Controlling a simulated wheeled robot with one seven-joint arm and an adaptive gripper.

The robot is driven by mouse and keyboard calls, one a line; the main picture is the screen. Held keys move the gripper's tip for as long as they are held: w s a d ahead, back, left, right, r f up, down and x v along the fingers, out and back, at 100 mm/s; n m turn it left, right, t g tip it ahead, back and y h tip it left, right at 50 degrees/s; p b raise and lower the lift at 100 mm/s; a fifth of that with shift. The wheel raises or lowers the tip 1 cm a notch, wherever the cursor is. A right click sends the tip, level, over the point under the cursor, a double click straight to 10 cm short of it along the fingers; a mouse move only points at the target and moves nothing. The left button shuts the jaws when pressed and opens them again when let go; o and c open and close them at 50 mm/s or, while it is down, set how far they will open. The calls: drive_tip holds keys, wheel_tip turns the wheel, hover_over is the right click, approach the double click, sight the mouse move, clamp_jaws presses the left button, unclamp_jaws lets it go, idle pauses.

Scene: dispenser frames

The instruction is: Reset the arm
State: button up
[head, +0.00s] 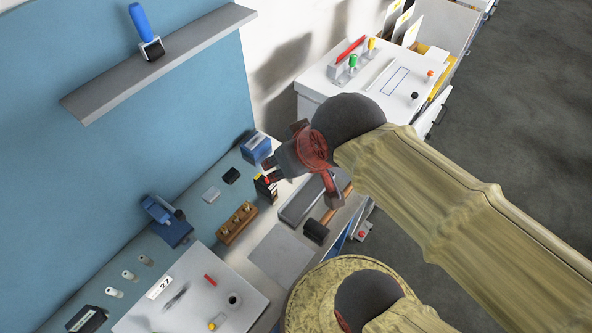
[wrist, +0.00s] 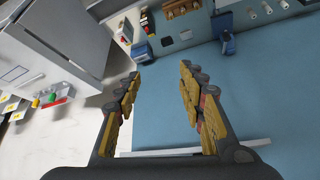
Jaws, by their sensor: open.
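My gripper (head: 275,168) is in the middle of the head view, at the end of my tan-sleeved arm, above the bench by the blue wall. Its fingers point left. In the wrist view, my gripper (wrist: 160,78) has its two yellow-padded fingers spread wide with nothing between them. The blue wall (wrist: 165,105) shows beyond them. I cannot judge the gap to the bench things behind the gripper.
A grey shelf (head: 190,50) holds a blue-handled stamp (head: 145,30). The bench carries a wooden block (head: 237,223), a blue dispenser (head: 168,222), a blue box (head: 256,147) and a white board (head: 190,297). A white cabinet (head: 385,85) stands behind. Dark floor at right is clear.

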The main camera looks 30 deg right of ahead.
drive_tip(key=shift+s+d+f+g, duration=0.2)
drive_tip(key=shift+s+f, duration=0.05)
drive_tip(key=shift+s, duration=0.4)
drive_tip(key=shift+s+d+f+g, duration=0.2)
drive_tip(key=shift+s+f, duration=0.05)
drive_tip(key=shift+s, duration=0.35)
drive_tip(key=shift+f, duration=0.1)
wheel_tip(320, 180, down, 25)
drive_tip(key=b, duration=2.5)
